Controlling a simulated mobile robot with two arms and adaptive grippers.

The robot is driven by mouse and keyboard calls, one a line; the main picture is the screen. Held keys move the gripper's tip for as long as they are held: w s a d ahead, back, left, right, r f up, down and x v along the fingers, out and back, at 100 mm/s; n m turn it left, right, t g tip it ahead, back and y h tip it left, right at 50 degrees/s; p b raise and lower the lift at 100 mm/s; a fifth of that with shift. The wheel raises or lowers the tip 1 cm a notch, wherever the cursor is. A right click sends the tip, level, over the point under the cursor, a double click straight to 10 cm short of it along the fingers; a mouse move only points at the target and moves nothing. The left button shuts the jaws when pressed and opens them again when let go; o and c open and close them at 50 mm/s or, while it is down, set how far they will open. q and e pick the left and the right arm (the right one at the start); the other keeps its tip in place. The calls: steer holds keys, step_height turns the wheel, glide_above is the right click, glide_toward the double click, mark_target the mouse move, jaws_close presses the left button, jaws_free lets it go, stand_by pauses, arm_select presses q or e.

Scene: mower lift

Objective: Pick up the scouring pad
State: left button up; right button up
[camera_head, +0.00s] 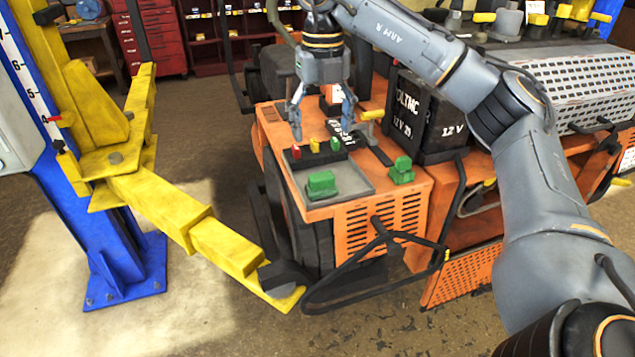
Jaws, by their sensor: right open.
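My right gripper (322,126) hangs pointing down over the orange mower's top deck, its two fingers spread apart with nothing clearly held between them. I cannot tell for sure which thing is the scouring pad. One green block (321,185) sits in the shallow grey tray (352,186) on the deck, below and nearer than the gripper. Another green piece (402,171) sits on the orange surface right of the tray. Both are apart from the fingers. My left gripper is not in view.
Small red, yellow and green knobs (314,145) stand along the tray's back edge. A black 12 V battery box (424,118) stands right of the gripper. A yellow lift arm (192,222) reaches in from a blue post (105,235) at left. Perforated metal (545,85) lies far right.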

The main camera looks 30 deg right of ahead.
mark_target(322, 175)
steer(key=f, duration=0.3)
steer(key=shift+s+f+b, duration=0.2)
steer(key=shift+f+b, duration=0.1)
steer(key=shift+w+f, duration=0.25)
steer(key=shift+f, duration=0.45)
steer(key=shift+w+f+p, duration=0.1)
steer(key=shift+f+p, duration=0.2)
steer(key=shift+f, duration=0.5)
steer(key=shift+s+f+p, duration=0.2)
steer(key=shift+f+p, duration=0.45)
steer(key=shift+f, duration=0.45)
step_height(322, 175, down, 2)
steer(key=shift+w+d+f, duration=0.1)
steer(key=shift+w, duration=0.05)
steer(key=shift+f, duration=0.1)
steer(key=c, duration=1.2)
steer(key=shift+r, duration=0.6)
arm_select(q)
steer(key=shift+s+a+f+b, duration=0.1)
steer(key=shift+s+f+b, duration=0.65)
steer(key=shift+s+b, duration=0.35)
arm_select(e)
steer(key=s+a+r, duration=0.9)
steer(key=s+r, duration=0.1)
steer(key=r, duration=0.2)
steer(key=shift+s, duration=0.4)
